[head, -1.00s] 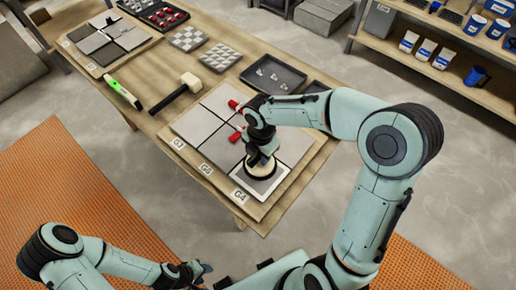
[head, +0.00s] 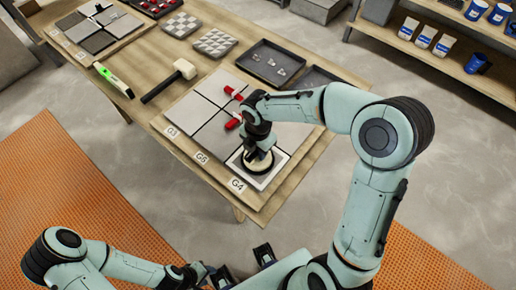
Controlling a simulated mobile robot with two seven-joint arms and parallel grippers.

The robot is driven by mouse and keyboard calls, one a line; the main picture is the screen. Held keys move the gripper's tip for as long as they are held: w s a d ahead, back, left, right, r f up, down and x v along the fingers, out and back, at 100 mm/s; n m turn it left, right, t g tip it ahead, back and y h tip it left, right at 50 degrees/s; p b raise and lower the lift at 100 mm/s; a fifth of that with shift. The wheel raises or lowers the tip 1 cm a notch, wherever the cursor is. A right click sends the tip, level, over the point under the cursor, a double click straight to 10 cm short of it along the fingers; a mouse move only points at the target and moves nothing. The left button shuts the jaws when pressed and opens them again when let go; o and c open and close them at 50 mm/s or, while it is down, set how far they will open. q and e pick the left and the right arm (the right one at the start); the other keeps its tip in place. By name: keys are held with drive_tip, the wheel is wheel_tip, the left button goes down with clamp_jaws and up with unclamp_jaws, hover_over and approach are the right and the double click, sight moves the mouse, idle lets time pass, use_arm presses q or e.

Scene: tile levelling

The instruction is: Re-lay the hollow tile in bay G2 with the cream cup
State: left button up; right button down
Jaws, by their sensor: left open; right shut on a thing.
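My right gripper (head: 257,150) is shut on the cream cup (head: 256,164), a round cream disc mostly hidden by the gripper. The cup is over a pale tile (head: 268,181) with a dark edge, in the near corner of the tile board by the label G4 (head: 237,185). I cannot tell whether the cup touches the tile. No label that I can read says G2; the labels on the far board (head: 84,45) are too small. My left gripper (head: 209,274) is open and empty, low in the picture, off the table.
Two red clamps (head: 233,93) lie on the board's tile joints behind the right gripper. A mallet (head: 170,81) and a green level (head: 113,80) lie left of the board. Dark trays (head: 272,65) and patterned tile sheets (head: 181,24) are further back. Shelves (head: 455,53) stand at the right.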

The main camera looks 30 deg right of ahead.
use_arm(q)
drive_tip(key=shift+f, duration=0.1)
use_arm(e)
drive_tip(key=shift+f, duration=0.2)
idle(0.4)
use_arm(q)
drive_tip(key=shift+s, duration=0.1)
use_arm(e)
drive_tip(key=c, duration=0.8)
unclamp_jaws()
wheel_tip(320, 180, up, 13)
drive_tip(key=shift+f+p, duration=0.1)
drive_tip(key=shift+p, duration=0.7)
drive_tip(key=shift+r, duration=0.3)
use_arm(q)
drive_tip(key=shift+w+r, duration=0.3)
drive_tip(key=shift+r, duration=0.25)
drive_tip(key=shift+w+r, duration=0.3)
drive_tip(key=shift+r, duration=0.25)
